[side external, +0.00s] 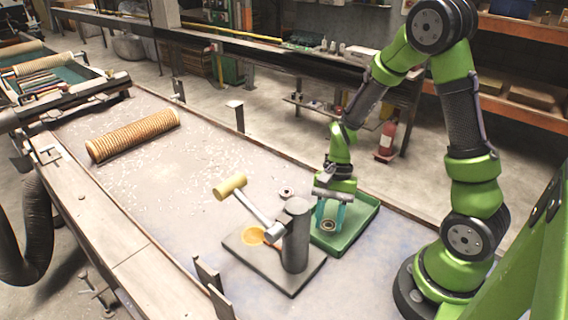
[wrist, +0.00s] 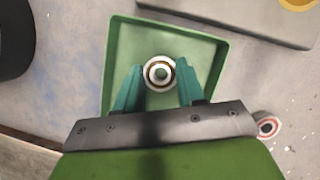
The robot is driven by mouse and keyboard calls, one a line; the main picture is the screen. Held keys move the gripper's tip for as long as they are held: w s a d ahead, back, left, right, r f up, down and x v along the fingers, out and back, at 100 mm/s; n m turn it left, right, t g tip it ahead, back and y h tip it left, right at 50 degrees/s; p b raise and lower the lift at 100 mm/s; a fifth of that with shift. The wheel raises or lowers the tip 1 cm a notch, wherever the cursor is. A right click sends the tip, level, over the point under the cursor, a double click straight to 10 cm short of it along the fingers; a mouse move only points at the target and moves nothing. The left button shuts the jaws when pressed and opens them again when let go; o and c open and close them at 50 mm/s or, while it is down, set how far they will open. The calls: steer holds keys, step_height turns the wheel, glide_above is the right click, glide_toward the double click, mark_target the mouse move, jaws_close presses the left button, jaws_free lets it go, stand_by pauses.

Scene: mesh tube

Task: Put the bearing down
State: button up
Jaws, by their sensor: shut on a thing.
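The bearing (wrist: 161,73), a pale metal ring with a dark band, sits between the teal fingertips of my gripper (wrist: 161,70) in the wrist view. My gripper is shut on it. In the side view my gripper (side external: 330,217) points down into the green tray (side external: 357,229), and the bearing (side external: 328,226) shows low between the fingers. The tray's wall (wrist: 223,68) surrounds the bearing in the wrist view. I cannot tell whether the bearing touches the tray floor.
Left of the tray is a dark plate (side external: 289,284) with a grey post (side external: 296,243), a mallet (side external: 230,187) and an orange disc (side external: 253,236). A small ring (side external: 286,192) lies on the table just behind the post. A ribbed tube (side external: 133,135) lies far left; the table between is mostly free.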

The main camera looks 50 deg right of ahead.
steer(key=shift+f, duration=0.3)
steer(key=shift+f, duration=0.15)
steer(key=o, duration=1.1)
steer(key=shift+c, duration=0.2)
steer(key=v, duration=1.2)
steer(key=s+a+r+n+t+h, duration=0.2)
steer(key=s+a+r+n+t, duration=0.3)
steer(key=a+r+n+t, duration=0.4)
steer(key=shift+s+r, duration=0.2)
steer(key=shift+r, duration=1.6)
